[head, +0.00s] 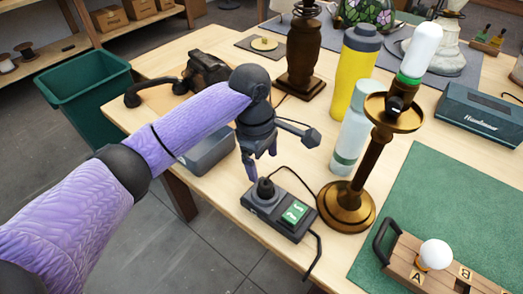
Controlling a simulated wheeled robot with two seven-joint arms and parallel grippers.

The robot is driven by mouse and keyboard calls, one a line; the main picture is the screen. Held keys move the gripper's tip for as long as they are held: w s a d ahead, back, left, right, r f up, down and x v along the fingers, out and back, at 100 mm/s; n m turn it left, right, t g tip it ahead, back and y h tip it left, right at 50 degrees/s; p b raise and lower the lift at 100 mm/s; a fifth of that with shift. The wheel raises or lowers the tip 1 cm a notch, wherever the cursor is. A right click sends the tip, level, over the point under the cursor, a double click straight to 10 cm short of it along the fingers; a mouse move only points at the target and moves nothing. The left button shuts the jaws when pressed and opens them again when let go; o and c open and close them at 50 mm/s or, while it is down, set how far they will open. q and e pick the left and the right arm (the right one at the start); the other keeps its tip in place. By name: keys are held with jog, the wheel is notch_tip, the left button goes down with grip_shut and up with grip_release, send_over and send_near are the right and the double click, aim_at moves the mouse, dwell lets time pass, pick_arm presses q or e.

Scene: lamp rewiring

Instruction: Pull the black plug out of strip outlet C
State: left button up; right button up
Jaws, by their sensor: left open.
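The dark power strip (257,204) lies near the table's front edge, with a lit green panel (295,212) at its right end. A black plug (266,188) stands upright in the outlet at its left end; I cannot read that outlet's letter. A black cord runs from the plug side towards the brass lamp base. My left gripper (260,166) is open, pointing down just above the plug, its fingers apart and empty. I cannot tell whether a fingertip touches the plug. My right gripper is not in view.
A brass lamp (370,170) with a white bulb stands close right of the strip. A pale bottle (351,135) and yellow bottle (355,75) stand behind. A grey bin (208,152) sits left. A wooden board (440,272) with a bulb lies on the green mat (425,195).

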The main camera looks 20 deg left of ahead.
aim_at(266, 183)
pick_arm(q)
jog(key=shift+w+a+r+n, duration=0.25)
jog(key=shift+a+r+n, duration=0.05)
jog(key=shift+r+n, duration=0.1)
jog(key=f+b, duration=0.1)
jog(key=f, duration=0.2)
jog(key=f+b, duration=0.1)
jog(key=f, duration=0.2)
jog(key=d+f+b, duration=0.1)
jog(key=f+b, duration=0.1)
jog(key=f, duration=0.1)
jog(key=shift+s+d+f, duration=0.1)
jog(key=shift+f, duration=0.25)
grip_shut()
jog(key=shift+r, duration=0.15)
